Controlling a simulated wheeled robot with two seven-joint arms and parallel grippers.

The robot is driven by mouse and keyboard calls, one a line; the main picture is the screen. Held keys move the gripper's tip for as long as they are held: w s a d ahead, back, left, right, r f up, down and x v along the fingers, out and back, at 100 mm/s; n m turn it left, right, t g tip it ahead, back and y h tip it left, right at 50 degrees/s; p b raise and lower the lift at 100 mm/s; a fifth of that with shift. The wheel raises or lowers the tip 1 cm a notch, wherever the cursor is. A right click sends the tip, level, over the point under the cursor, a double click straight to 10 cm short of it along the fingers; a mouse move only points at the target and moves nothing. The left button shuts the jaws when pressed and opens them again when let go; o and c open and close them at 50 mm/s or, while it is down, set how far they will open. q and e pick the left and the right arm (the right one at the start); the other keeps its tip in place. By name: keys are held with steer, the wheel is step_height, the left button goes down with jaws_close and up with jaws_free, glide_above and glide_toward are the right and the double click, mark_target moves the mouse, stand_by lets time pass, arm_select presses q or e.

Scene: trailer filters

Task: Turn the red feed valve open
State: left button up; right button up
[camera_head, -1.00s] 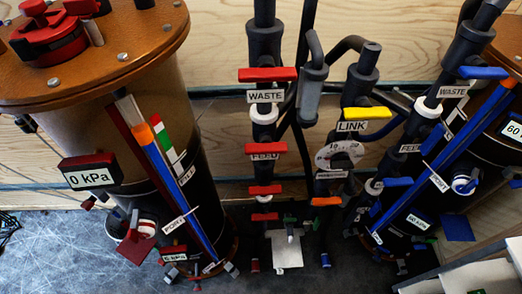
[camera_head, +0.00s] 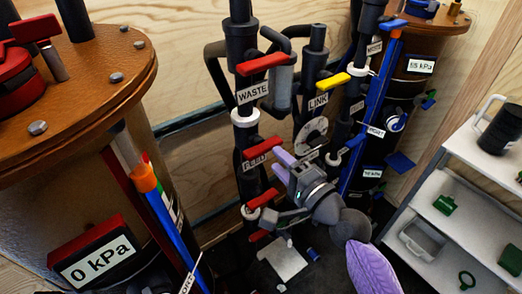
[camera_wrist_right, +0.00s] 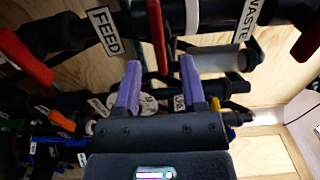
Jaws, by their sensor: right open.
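The red feed valve handle (camera_head: 263,148) sits on the dark left-hand pipe, just above its FEED label (camera_head: 254,163). It points out to the right, tilted slightly up. In the right wrist view, the handle (camera_wrist_right: 157,36) appears beyond my fingertips, between the FEED and WASTE labels. My right gripper (camera_head: 275,162) is open, its purple fingers pointing left toward the pipe, close to the handle's outer end. In the right wrist view, the fingers (camera_wrist_right: 160,65) are apart with nothing held between them. My left gripper is not in view.
A red WASTE handle (camera_head: 263,64) is above and another red handle (camera_head: 262,199) below. The yellow LINK handle (camera_head: 333,81) is to the right. A large tank (camera_head: 75,90) with a 0 kPa gauge stands left. A white shelf (camera_head: 455,185) stands right.

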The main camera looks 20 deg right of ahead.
mark_target(267, 152)
steer(key=x, duration=0.5)
steer(key=shift+w+a+b, duration=0.15)
steer(key=shift+w+b, duration=0.1)
steer(key=shift+b, duration=0.05)
steer(key=shift+f, duration=0.1)
jaws_close()
